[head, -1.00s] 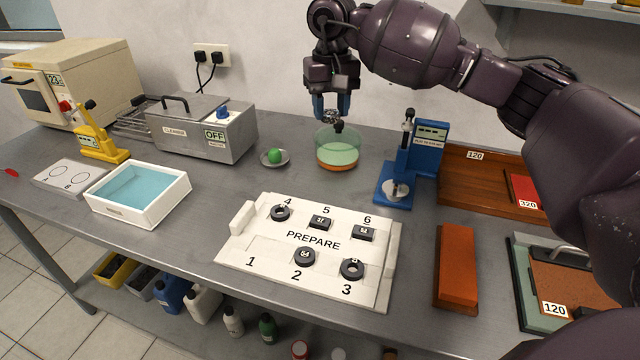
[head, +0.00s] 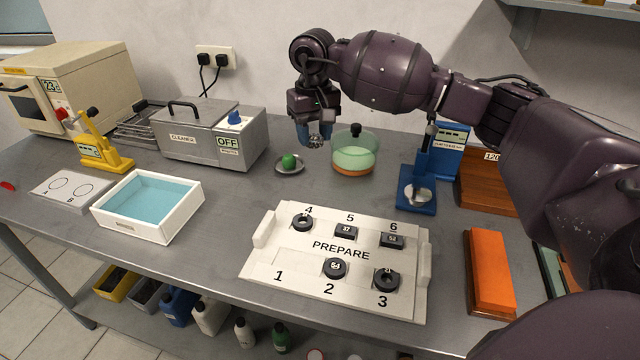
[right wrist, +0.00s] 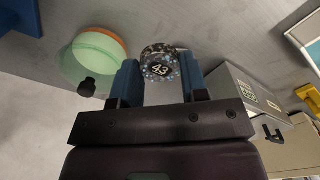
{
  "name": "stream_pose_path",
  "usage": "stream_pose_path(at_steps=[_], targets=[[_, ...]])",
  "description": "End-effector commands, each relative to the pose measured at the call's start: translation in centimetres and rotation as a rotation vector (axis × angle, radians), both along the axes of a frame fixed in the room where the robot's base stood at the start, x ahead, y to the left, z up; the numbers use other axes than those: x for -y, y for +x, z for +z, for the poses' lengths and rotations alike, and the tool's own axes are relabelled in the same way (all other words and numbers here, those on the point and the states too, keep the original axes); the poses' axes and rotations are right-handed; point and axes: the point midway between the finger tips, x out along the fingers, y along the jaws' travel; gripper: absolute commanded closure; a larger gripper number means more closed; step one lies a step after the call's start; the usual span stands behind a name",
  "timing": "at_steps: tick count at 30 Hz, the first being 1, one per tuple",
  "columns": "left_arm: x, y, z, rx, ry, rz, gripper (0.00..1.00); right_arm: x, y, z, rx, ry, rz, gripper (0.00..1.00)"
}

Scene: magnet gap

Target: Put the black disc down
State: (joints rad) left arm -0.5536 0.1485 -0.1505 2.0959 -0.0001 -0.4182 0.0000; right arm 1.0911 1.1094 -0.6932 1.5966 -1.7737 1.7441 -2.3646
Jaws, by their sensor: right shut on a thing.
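My right gripper (head: 314,136) is shut on a black disc (right wrist: 160,68) marked 43, with pale speckles over its face and rim. In the head view, the gripper hangs between the glass bowl and the small dish, fingers down; the disc is small and mostly covered there. Its height above the bench is hard to tell. Other black pieces sit on the white PREPARE board (head: 292,255): a disc marked 64 (head: 335,268) at 2, a ring (head: 386,280) at 3, a ring (head: 302,222) at 4, and blocks at 5 and 6. Space 1 is bare. My left gripper is out of view.
A green-tinted glass bowl (head: 354,152) with a black knob stands right of the gripper. A dish (head: 289,170) with a green ball is to its left.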

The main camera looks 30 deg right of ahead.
Motion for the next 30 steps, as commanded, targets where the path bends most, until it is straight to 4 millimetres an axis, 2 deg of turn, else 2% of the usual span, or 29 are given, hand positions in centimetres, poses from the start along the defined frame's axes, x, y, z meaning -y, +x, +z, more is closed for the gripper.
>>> stream_pose_path(at_steps=[1, 3, 10, 13, 20, 27, 30], targets=[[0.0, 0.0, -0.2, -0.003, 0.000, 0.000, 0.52, 0.0, -0.1, -1.4, -0.005, 0.001, -0.001, 0.80], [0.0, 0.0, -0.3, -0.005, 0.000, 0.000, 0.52, 0.0, -0.1, -2.9, -0.004, 0.001, -0.001, 0.80], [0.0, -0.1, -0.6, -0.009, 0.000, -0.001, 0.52, 0.0, -0.1, -7.4, -0.004, 0.001, -0.002, 0.80], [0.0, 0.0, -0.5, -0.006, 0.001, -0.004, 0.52, 0.0, 0.0, -8.5, 0.000, 0.000, -0.002, 0.80], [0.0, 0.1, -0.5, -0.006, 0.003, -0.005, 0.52, 0.0, 0.0, -9.7, 0.000, 0.000, -0.002, 0.80], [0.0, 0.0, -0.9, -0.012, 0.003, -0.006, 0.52, 0.0, 0.0, -12.9, -0.002, 0.000, -0.003, 0.80], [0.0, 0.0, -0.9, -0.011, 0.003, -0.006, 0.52, 0.0, 0.0, -13.5, 0.000, 0.001, -0.002, 0.80]])
